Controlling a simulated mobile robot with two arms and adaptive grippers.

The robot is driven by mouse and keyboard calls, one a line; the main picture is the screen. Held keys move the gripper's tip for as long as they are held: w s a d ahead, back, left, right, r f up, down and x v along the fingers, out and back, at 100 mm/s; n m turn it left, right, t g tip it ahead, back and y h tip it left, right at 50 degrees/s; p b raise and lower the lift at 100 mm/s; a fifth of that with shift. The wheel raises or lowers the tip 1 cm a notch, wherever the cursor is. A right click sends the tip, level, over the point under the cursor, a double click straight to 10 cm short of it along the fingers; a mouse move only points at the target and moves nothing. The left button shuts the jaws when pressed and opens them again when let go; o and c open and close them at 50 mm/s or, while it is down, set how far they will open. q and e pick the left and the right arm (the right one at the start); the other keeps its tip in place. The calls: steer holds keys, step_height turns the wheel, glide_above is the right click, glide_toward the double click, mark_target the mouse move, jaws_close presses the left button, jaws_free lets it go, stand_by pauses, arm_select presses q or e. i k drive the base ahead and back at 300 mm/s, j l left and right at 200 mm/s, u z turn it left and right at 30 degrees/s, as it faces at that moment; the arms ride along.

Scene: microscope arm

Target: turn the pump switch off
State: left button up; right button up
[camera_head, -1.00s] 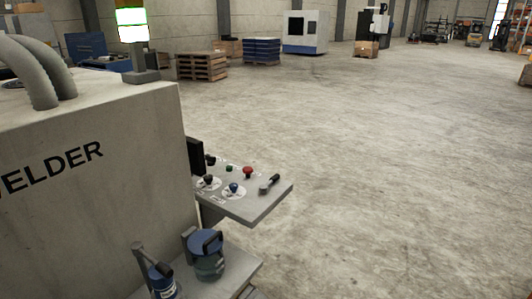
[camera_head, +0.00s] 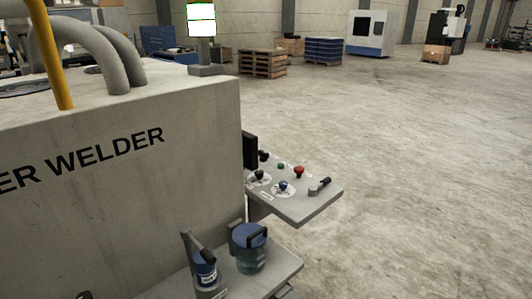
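A grey control panel (camera_head: 310,207) juts out from the right side of the large welder cabinet (camera_head: 120,190). It carries a red button (camera_head: 299,171), a small green button (camera_head: 281,166), a blue knob (camera_head: 283,186), black knobs (camera_head: 259,175) and a grey lever switch with a black grip (camera_head: 320,186). The labels are too small to read, so I cannot tell which control is the pump switch or how it is set. Neither of my grippers is in view.
Below the panel, a ledge (camera_head: 283,272) holds a blue-lidded container (camera_head: 249,252) and a smaller blue-and-white one (camera_head: 205,270). Open concrete floor (camera_head: 430,170) lies to the right.

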mark_target(264, 155)
steer(key=i+l+u, duration=0.1)
steer(key=u, duration=1.15)
steer(key=l+u, duration=0.25)
steer(key=l, duration=0.2)
steer(key=l+u, duration=0.25)
steer(key=l, duration=0.15)
steer(key=l+u, duration=0.25)
steer(key=l, duration=0.2)
steer(key=k+l+u, duration=0.2)
steer(key=l, duration=0.2)
steer(key=l+u, duration=0.25)
steer(key=l, duration=0.2)
steer(key=k+l+u, duration=0.25)
steer(key=i+l, duration=0.05)
steer(key=l, duration=0.05)
